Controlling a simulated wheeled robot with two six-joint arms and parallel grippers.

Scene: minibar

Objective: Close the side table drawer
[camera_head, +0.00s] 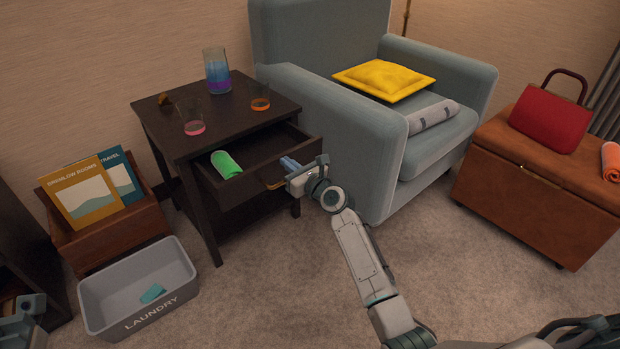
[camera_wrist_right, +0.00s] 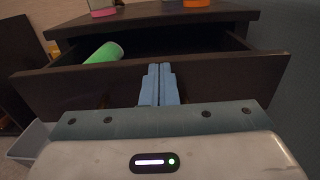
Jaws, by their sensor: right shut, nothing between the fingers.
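The dark side table (camera_head: 185,130) stands left of the armchair. Its drawer (camera_head: 235,195) is pulled out, and a green rolled item (camera_head: 226,164) lies inside at the left. A brass handle (camera_head: 274,184) is on the drawer front. My right gripper (camera_head: 287,162) is shut and empty at the right part of the drawer front. In the right wrist view the drawer front (camera_wrist_right: 215,78) spans the picture, with my blue fingertips (camera_wrist_right: 159,72) against or just before it; contact is unclear. My left gripper (camera_head: 22,308) shows only partly at the lower left edge.
Glasses (camera_head: 192,126) and a blue-purple vase (camera_head: 217,72) stand on the tabletop. The grey armchair (camera_head: 355,165) is close on the right. A grey laundry basket (camera_head: 165,315) and a wooden magazine box (camera_head: 115,235) stand left. Carpet in front is free.

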